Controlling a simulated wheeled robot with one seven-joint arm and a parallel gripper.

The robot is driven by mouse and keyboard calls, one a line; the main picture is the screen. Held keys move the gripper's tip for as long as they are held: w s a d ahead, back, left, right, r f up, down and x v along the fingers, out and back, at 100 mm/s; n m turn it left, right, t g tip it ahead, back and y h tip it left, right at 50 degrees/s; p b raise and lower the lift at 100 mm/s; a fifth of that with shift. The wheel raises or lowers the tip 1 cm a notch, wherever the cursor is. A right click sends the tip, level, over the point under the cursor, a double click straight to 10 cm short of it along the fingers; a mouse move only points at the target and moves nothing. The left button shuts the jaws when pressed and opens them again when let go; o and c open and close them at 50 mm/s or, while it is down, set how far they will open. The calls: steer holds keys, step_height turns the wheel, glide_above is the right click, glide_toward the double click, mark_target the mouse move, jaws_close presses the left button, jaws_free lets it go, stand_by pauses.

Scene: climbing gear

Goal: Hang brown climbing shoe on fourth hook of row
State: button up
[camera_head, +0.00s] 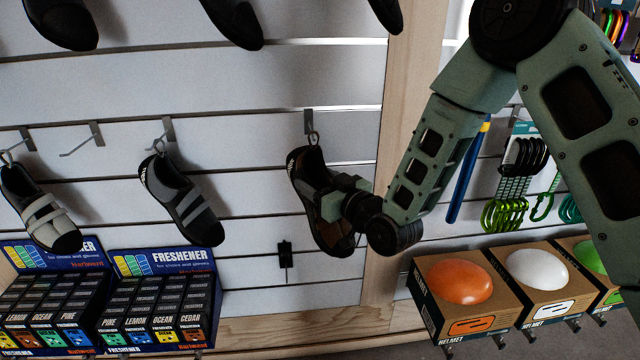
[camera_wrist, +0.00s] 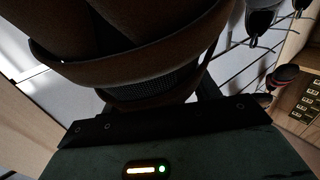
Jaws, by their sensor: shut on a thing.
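The brown climbing shoe (camera_head: 337,241) hangs heel up, toe down, against the slatted wall in the head view. My gripper (camera_head: 328,198) is shut on its side from the right. The shoe's pull loop is right at the hook (camera_head: 309,122) farthest right in the row; I cannot tell whether the loop is around it. To its left are a hook with a grey-strapped shoe (camera_head: 185,205), an empty hook (camera_head: 95,132), and a hook with another grey shoe (camera_head: 42,210). In the wrist view the brown shoe (camera_wrist: 130,72) fills the top and hides the fingertips.
Freshener boxes (camera_head: 160,300) stand below the left shoes. Helmet boxes (camera_head: 470,290) stand at the lower right. A wooden post (camera_head: 405,80) and hanging carabiners (camera_head: 505,210) are right of the brown shoe. More dark shoes (camera_head: 235,22) hang above. A small black item (camera_head: 285,255) is on the wall.

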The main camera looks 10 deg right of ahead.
mark_target(314, 175)
steer(key=shift+w+d+p, duration=0.1)
steer(key=shift+w+p, duration=0.2)
steer(key=shift+w, duration=1.2)
steer(key=shift+w+f+b, duration=0.6)
steer(key=shift+f+b, duration=0.05)
steer(key=shift+b, duration=0.25)
steer(key=o, duration=1.2)
steer(key=shift+d, duration=0.1)
steer(key=shift+p+v, duration=4.7)
steer(key=shift+v, duration=3.95)
